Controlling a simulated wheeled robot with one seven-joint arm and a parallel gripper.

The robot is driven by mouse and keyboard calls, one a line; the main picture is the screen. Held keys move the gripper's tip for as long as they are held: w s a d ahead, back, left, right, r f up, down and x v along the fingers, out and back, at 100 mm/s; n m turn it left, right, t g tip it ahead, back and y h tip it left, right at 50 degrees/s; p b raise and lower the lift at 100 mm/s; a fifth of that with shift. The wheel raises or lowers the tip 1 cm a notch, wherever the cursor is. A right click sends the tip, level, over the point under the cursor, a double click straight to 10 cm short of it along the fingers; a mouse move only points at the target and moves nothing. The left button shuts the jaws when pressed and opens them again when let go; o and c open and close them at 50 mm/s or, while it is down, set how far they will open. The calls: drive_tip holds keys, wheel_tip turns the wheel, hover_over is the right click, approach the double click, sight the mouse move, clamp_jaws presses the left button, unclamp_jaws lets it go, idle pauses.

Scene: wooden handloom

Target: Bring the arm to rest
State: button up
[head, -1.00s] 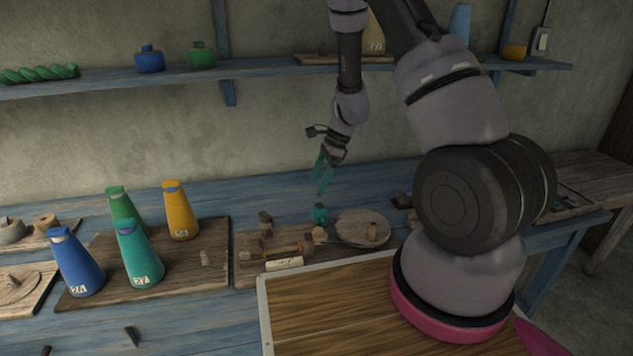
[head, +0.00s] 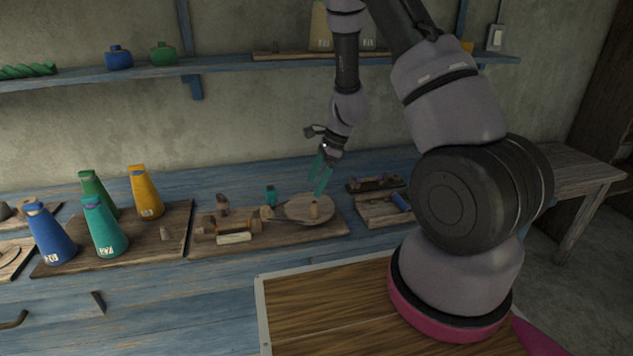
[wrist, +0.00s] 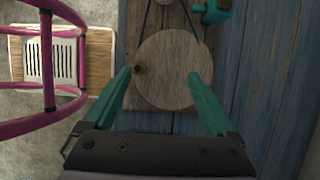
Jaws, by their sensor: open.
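My gripper (head: 321,176) has teal fingers and hangs pointing down above the blue bench, over the right part of a wooden board. It is open and empty. In the wrist view my gripper (wrist: 165,85) has its fingers spread to either side of a round wooden disc (wrist: 172,75). The disc (head: 300,208) lies on the board below the fingers, with a small wooden peg (head: 314,211) standing at its near edge. My arm is raised and bent above the bench.
Blue, teal, green and yellow cones (head: 146,192) stand on a board at left. A teal item (head: 270,195) and a wooden spool (head: 240,226) are near the disc. A shelf (head: 230,68) runs along the wall behind.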

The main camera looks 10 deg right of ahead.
drive_tip(key=shift+s+d, duration=0.3)
drive_tip(key=shift+d, duration=0.15)
